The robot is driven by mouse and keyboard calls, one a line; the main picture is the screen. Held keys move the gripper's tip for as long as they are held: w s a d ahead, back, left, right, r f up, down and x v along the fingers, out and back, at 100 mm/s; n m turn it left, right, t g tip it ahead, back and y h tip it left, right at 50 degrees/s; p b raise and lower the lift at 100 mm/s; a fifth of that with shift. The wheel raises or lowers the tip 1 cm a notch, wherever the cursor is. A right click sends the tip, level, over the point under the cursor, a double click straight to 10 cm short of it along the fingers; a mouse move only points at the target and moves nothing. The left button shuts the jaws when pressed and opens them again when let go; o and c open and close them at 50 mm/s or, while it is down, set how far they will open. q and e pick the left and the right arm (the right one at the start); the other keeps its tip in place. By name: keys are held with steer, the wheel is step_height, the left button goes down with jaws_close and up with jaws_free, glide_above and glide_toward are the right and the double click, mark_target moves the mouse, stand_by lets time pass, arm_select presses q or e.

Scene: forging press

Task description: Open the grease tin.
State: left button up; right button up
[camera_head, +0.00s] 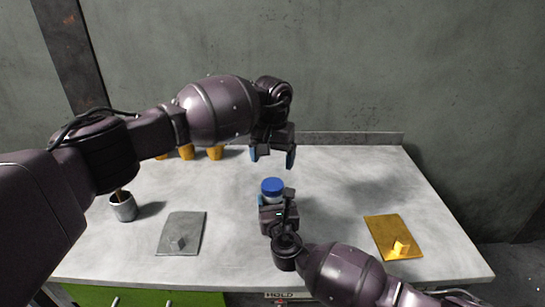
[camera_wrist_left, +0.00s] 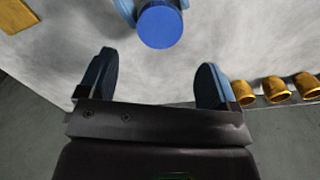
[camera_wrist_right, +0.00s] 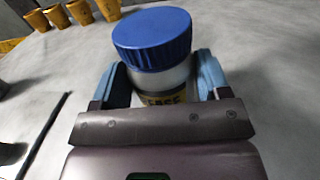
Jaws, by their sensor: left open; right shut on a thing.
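The grease tin is a small pale tin with a ribbed blue lid, standing near the middle of the table; its lid (camera_head: 272,185) shows in the head view. In the right wrist view the lid (camera_wrist_right: 152,38) sits on the tin's body (camera_wrist_right: 163,84), which has a yellow and dark label. My right gripper (camera_wrist_right: 163,88) is shut on the tin's body, below the lid. My left gripper (camera_head: 273,158) is open and empty, above and behind the tin in the head view. In the left wrist view its fingers (camera_wrist_left: 155,85) are apart, with the blue lid (camera_wrist_left: 160,25) beyond them.
Several orange cups (camera_head: 215,153) stand at the back left. A grey cup (camera_head: 123,207) holding something stands at the left edge. A grey plate (camera_head: 181,234) lies front left and a yellow plate (camera_head: 393,237) front right. The table (camera_head: 340,180) is clear around the tin.

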mark_target(273, 183)
arm_select(q)
steer(key=shift+f, duration=4.05)
steer(key=shift+c, duration=0.3)
steer(key=c, duration=0.9)
steer(key=shift+o, duration=0.2)
steer(key=shift+n, duration=1.6)
steer(key=o, duration=1)
